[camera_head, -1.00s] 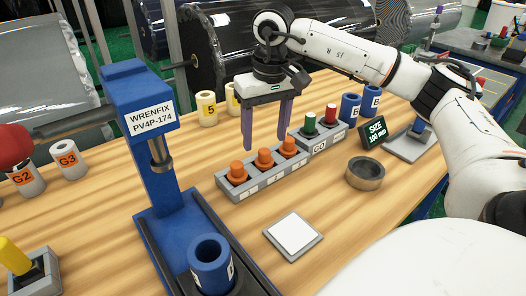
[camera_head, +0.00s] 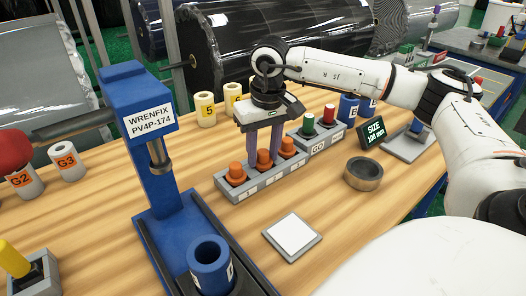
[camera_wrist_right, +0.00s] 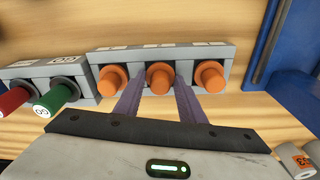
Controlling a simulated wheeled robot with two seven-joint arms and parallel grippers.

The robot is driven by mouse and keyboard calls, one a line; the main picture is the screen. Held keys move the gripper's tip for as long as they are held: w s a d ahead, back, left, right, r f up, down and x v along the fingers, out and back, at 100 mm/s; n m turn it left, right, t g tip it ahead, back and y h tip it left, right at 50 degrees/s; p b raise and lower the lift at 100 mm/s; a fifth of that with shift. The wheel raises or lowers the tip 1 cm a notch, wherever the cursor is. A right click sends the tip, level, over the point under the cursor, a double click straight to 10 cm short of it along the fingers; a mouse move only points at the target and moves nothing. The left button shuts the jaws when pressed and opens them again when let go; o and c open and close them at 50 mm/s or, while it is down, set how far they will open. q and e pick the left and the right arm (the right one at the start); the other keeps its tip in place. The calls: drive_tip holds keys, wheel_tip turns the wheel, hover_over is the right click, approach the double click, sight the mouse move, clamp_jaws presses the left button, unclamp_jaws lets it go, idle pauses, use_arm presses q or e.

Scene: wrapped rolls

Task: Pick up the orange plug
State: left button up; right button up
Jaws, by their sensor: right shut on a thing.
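Three orange plugs stand upright in a row in a grey holder block (camera_head: 246,190), numbered along its front. The left plug (camera_head: 236,173), the middle plug (camera_head: 265,160) and the right plug (camera_head: 287,146) all sit in their sockets. My right gripper (camera_head: 263,154) points down over the row, its purple fingers on either side of the middle plug. In the right wrist view the middle plug (camera_wrist_right: 159,78) lies between the fingers, shut on it. The outer plugs (camera_wrist_right: 112,79) (camera_wrist_right: 209,77) are outside the fingers. My left gripper is not in view.
A green and a red plug (camera_head: 328,114) stand in a block beside the row. A blue press (camera_head: 150,150) rises at left, a blue cup (camera_head: 210,262) on its base. A white pad (camera_head: 292,235), a metal ring (camera_head: 363,174) and a size display (camera_head: 373,132) stand nearby.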

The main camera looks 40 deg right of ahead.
sight(263, 151)
wheel_tip(263, 151, up, 10)
drive_tip(key=shift+r, duration=0.1)
idle(0.4)
